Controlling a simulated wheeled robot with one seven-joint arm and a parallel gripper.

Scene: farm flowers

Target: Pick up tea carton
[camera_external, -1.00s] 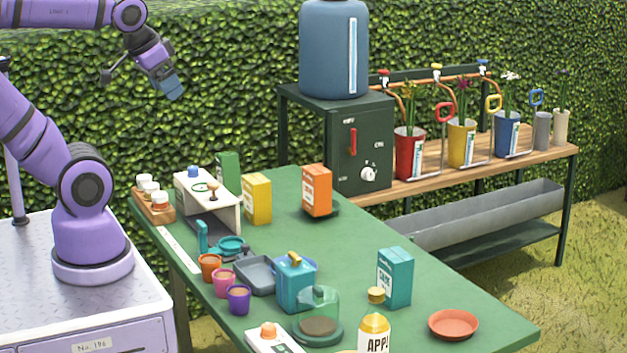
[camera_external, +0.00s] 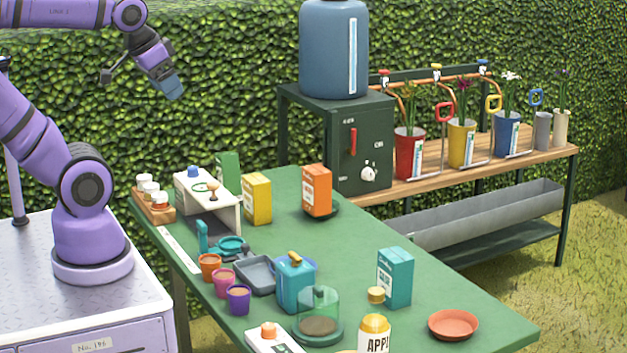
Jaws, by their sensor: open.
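Several cartons stand on the green table: a green carton (camera_external: 228,172), a yellow carton (camera_external: 257,198), an orange carton (camera_external: 316,190) and a teal carton (camera_external: 395,277). Their small labels are too blurred to tell which is the tea carton. The green carton is partly hidden behind a white stand. The orange carton stands on a dark round base. My gripper (camera_external: 170,88) is open and empty, high up at the upper left in front of the hedge. It is well apart from all the cartons.
Crowding the table's left and front are a white stand (camera_external: 225,214), small cups (camera_external: 238,299), a blue canister (camera_external: 295,283), a glass dome (camera_external: 319,310) and a bottle (camera_external: 375,335). A terracotta saucer (camera_external: 453,324) lies at right. The table's middle is clear. A dark cabinet (camera_external: 362,145) stands behind.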

